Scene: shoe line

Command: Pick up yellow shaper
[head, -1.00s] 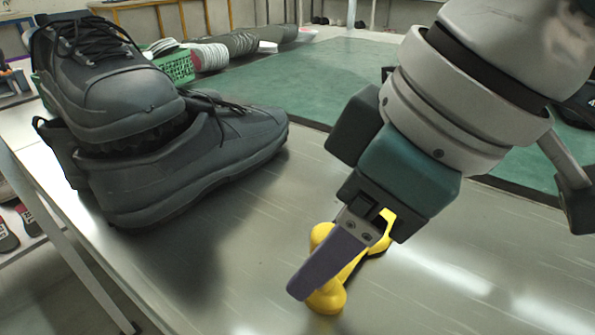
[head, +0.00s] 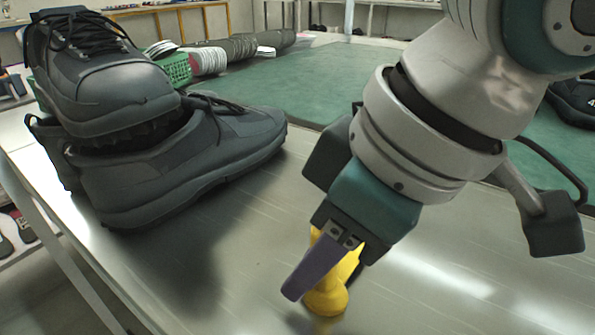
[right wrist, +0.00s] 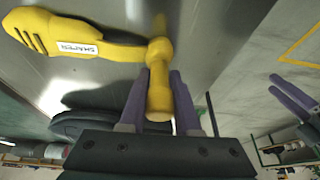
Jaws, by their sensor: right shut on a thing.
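The yellow shaper (head: 328,297) is a hammer-shaped tool at the front of the metal table. My right gripper (head: 305,280) is at it, with one purple finger in front of it in the head view. In the right wrist view, the shaper's head (right wrist: 160,75) sits between the two purple fingers of my right gripper (right wrist: 158,80), which is shut on it. Its handle, with a white SHAPER label, extends left there. Whether it touches the table is unclear. My left gripper (right wrist: 272,84) shows at the right of that view, its purple fingers apart and empty.
Two stacked dark shoes (head: 180,170) stand on the metal table (head: 235,265) at left. The table between shoes and shaper is clear.

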